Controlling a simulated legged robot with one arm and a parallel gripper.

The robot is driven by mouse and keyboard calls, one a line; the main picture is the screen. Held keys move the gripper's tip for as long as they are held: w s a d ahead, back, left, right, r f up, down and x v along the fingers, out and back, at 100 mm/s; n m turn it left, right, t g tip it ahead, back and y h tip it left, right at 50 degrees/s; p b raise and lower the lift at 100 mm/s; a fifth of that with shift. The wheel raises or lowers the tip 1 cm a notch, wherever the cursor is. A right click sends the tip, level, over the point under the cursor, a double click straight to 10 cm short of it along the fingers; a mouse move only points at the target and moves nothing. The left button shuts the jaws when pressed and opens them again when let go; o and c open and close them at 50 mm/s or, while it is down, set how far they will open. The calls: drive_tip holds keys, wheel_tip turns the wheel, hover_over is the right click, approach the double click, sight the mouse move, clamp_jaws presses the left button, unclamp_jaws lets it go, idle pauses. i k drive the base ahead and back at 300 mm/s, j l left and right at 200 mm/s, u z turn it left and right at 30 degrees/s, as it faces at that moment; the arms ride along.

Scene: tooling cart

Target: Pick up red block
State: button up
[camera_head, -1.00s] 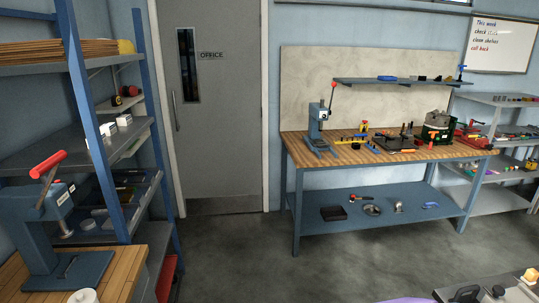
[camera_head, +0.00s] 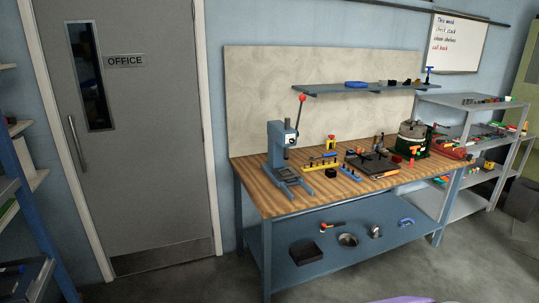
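A small red piece (camera_head: 397,159) lies on the wooden workbench (camera_head: 262,192), towards its right part, in front of a dark green machine (camera_head: 413,140). It is too small to tell whether it is a block. A larger red object (camera_head: 453,153) shows at the right end of the bench. My gripper is not in view.
A blue press (camera_head: 279,146) stands on the bench's left part, with several small tools beside it. The lower shelf (camera_head: 330,262) holds a dark box (camera_head: 306,252) and other items. Grey shelving (camera_head: 480,205) stands at right, an office door (camera_head: 150,165) at left. Some grey floor is bare.

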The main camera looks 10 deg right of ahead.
sight(396, 159)
drive_tip(key=i+l+z, duration=0.2)
drive_tip(key=i+z, duration=0.15)
drive_tip(key=i, duration=0.15)
drive_tip(key=i+z, duration=0.35)
drive_tip(key=i, duration=0.2)
drive_tip(key=i+z, duration=0.35)
drive_tip(key=i, duration=0.15)
